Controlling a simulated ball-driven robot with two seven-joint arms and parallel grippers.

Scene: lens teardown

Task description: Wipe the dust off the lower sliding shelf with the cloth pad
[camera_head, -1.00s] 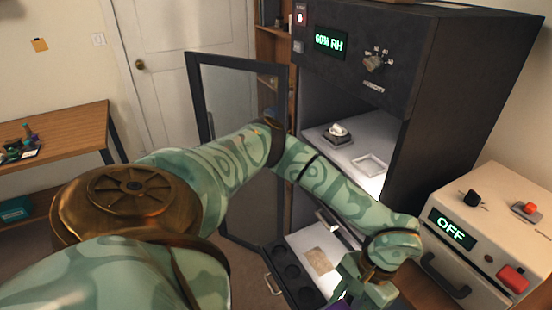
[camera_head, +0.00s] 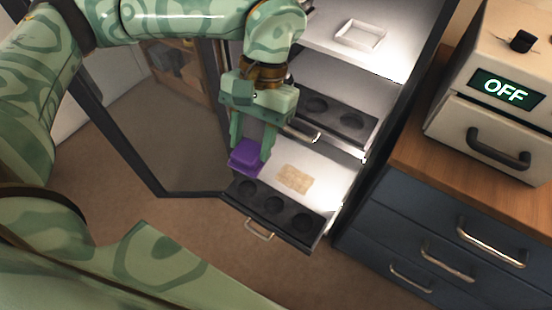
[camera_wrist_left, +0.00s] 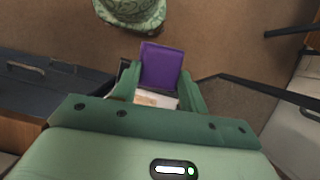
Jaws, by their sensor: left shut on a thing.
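The lower sliding shelf (camera_head: 327,191) is pulled out of the cabinet; its surface is white, with a black strip of round recesses along its front. A tan dust patch (camera_head: 295,179) lies on the white surface; part of it also shows in the left wrist view (camera_wrist_left: 146,100). My left gripper (camera_head: 250,146) is shut on the purple cloth pad (camera_head: 246,157), at the left side of the shelf, left of the dust patch. The pad (camera_wrist_left: 161,66) shows between the fingers in the left wrist view. I cannot tell whether the pad touches the shelf. My right gripper is not in view.
Another shelf with dark round recesses (camera_head: 333,113) and a handle sits above. The open glass door (camera_head: 150,130) stands at the left. A wooden-topped drawer unit (camera_head: 430,250) with a device reading OFF (camera_head: 507,91) stands close on the right.

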